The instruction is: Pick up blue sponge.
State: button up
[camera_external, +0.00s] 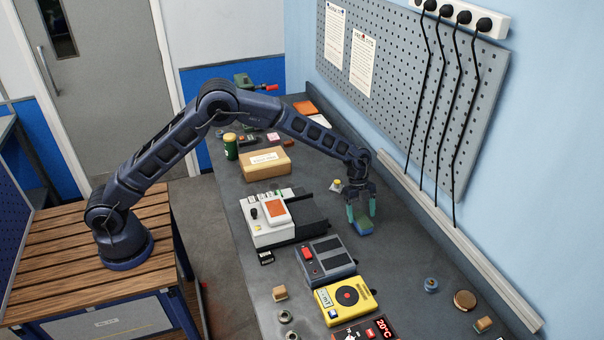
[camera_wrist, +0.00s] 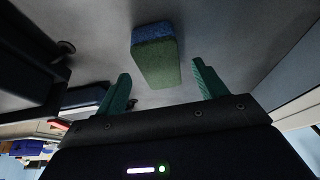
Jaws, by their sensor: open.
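The blue sponge (camera_external: 364,228) lies on the grey bench top, right of the middle of the external view. In the wrist view the sponge (camera_wrist: 156,54) shows a blue layer and a green layer. My gripper (camera_external: 361,214) is just above the sponge, pointing down, with its green fingers apart. The gripper is open and holds nothing. I cannot tell the exact height of the fingertips over the bench.
A grey device (camera_external: 326,259) with a red switch stands close in front of the sponge. A white device (camera_external: 268,234) with an orange screen and dark rails is to the left. A yellow meter (camera_external: 345,301) is nearer the camera. Bench right of the sponge is clear up to the wall.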

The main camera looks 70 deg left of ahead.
aim_at(362, 219)
jog(key=shift+x, duration=1.5)
jog(key=shift+w+f, duration=0.1)
jog(key=shift+f, duration=0.05)
jog(key=c, duration=1.1)
